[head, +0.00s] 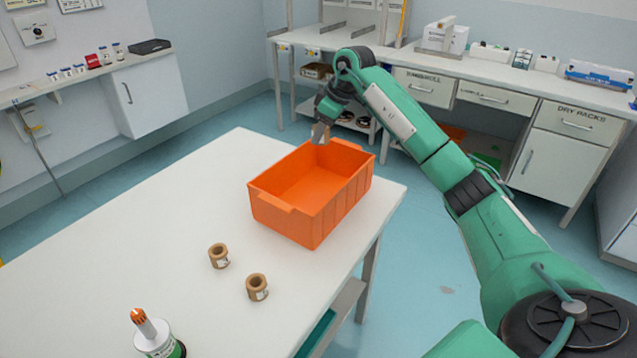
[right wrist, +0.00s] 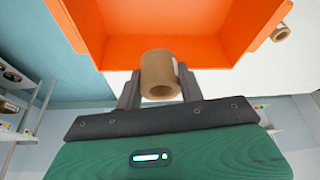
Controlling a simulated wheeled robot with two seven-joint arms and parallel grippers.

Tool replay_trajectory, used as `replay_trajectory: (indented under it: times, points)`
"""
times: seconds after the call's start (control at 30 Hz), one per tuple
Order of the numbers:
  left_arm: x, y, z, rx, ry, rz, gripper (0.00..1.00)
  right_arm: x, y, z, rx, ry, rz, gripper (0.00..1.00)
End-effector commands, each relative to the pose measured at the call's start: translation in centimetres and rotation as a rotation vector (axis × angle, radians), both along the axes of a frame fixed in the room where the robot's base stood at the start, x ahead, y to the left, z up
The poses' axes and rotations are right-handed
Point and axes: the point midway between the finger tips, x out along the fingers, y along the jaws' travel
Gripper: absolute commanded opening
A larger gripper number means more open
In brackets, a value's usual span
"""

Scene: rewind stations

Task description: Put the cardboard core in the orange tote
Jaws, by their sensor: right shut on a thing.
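The orange tote (head: 318,210) stands open and upright on the white table, and its inside looks empty where I can see it. My right gripper (head: 320,132) is at the tote's far edge, above the rim. In the right wrist view, my right gripper (right wrist: 160,88) is shut on a brown cardboard core (right wrist: 158,73), with a finger on each side. The orange tote (right wrist: 180,52) lies just beyond the core there. Two similar cores, one (head: 218,256) and another (head: 257,288), stand on the table in front of the tote. My left gripper is not in view.
A white table (head: 140,235) has free room left of the tote. A bottle with an orange tip (head: 155,335) stands at its near edge. A bench with drawers (head: 480,95) runs along the back wall, and a shelf (head: 75,75) is at the left.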

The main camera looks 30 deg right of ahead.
Motion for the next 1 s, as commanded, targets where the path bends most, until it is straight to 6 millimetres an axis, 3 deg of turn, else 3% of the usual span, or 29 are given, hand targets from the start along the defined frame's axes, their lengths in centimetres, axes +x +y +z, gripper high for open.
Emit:
replay_trajectory:
  times: [0.1,0.4,1.0]
  points:
    - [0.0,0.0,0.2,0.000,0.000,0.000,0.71,-0.1,0.0,-3.5,0.001,0.007,0.000,0.17]
    - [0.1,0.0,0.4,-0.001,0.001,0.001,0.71,-0.1,0.1,-11.1,0.000,0.005,0.001,0.17]
    - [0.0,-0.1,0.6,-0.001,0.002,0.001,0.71,-0.1,0.1,-17.7,0.001,0.002,-0.001,0.17]
